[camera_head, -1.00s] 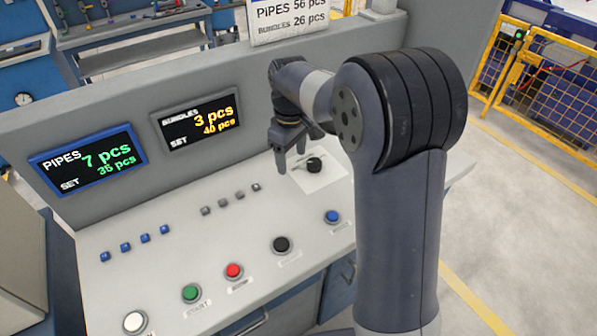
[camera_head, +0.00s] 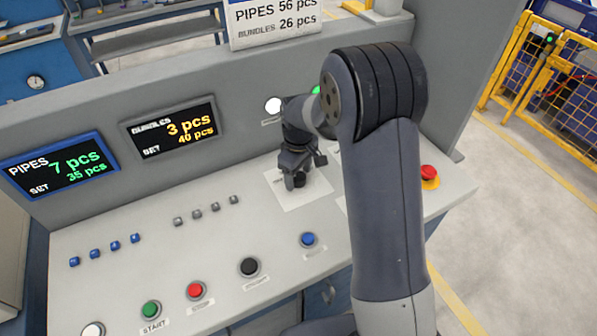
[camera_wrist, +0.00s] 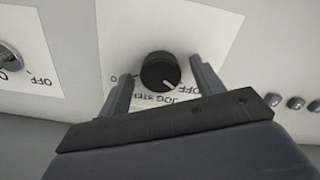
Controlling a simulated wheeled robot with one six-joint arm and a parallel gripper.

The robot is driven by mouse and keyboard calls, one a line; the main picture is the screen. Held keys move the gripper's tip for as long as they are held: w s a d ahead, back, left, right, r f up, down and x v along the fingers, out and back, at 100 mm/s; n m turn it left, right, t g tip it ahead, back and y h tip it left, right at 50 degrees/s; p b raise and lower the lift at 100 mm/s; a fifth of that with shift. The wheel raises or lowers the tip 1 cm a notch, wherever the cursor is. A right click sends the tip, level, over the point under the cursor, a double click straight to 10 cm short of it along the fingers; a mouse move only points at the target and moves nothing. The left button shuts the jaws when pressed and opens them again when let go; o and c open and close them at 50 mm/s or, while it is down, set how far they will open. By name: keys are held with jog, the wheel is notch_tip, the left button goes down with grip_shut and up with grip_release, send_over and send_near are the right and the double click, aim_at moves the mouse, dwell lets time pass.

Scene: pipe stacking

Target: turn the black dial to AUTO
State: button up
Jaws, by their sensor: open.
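The black dial (camera_wrist: 160,70) is a round knob with a white pointer line, on a white label plate (camera_wrist: 190,32). In the wrist view the lettering is upside down: OFF at the right, JOG STEP below, and a partly hidden label ending in O at the left. The pointer line points down and right in that view, between JOG STEP and OFF. My gripper (camera_wrist: 161,76) is open, with one finger on each side of the dial and visible gaps. In the head view my gripper (camera_head: 292,178) is over the dial and hides most of it.
A metal switch (camera_wrist: 8,58) with its own OFF label is beside the dial's plate. Coloured push buttons, such as the blue button (camera_head: 308,239), line the sloped panel. A red emergency button (camera_head: 429,173) is at the right. The upright display wall (camera_head: 70,190) stands behind.

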jog(key=c, duration=1)
jog(key=shift+o, duration=0.2)
